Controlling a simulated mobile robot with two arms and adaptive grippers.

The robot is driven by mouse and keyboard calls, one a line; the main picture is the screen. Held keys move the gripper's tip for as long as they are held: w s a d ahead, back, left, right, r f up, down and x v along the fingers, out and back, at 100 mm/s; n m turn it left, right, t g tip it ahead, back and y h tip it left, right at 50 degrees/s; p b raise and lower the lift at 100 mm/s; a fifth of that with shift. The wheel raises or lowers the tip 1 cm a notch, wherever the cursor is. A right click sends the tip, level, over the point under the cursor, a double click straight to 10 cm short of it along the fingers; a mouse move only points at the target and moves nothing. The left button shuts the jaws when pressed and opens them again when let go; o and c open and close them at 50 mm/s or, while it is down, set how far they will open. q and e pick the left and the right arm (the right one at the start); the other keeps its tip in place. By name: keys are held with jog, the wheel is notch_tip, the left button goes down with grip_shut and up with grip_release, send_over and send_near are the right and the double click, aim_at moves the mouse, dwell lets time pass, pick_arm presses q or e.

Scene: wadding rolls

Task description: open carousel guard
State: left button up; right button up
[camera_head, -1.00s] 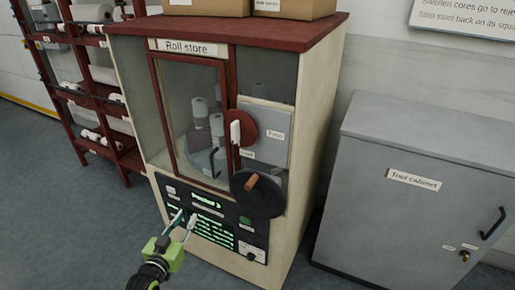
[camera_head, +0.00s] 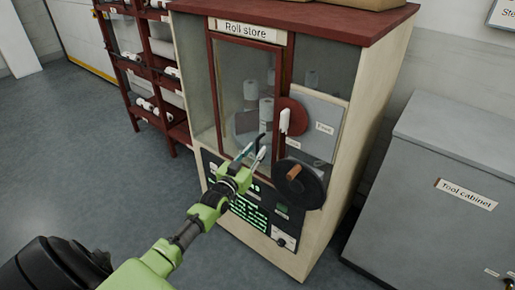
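The roll store cabinet (camera_head: 341,171) stands in the middle, with a dark red top. Its guard, a glazed door in a dark red frame (camera_head: 211,86), looks closed, with white rolls (camera_head: 266,110) behind the glass. A white handle (camera_head: 284,121) sits at the door's right edge, in front of a red disc (camera_head: 297,112). My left gripper (camera_head: 258,146) is raised in front of the lower door, left of and below the handle. Its fingers are apart with nothing seen between them. Whether it touches the glass is unclear. My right gripper is not in view.
A black handwheel with a brown knob (camera_head: 294,172) juts out right of my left gripper. A control panel (camera_head: 250,207) with green text lies below, partly hidden by my arm. A grey tool cabinet (camera_head: 432,215) stands right; a red rack (camera_head: 160,70) stands left.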

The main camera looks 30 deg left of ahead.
pick_arm(q)
jog(key=shift+w+a, duration=0.15)
jog(key=shift+w, duration=0.95)
grip_shut()
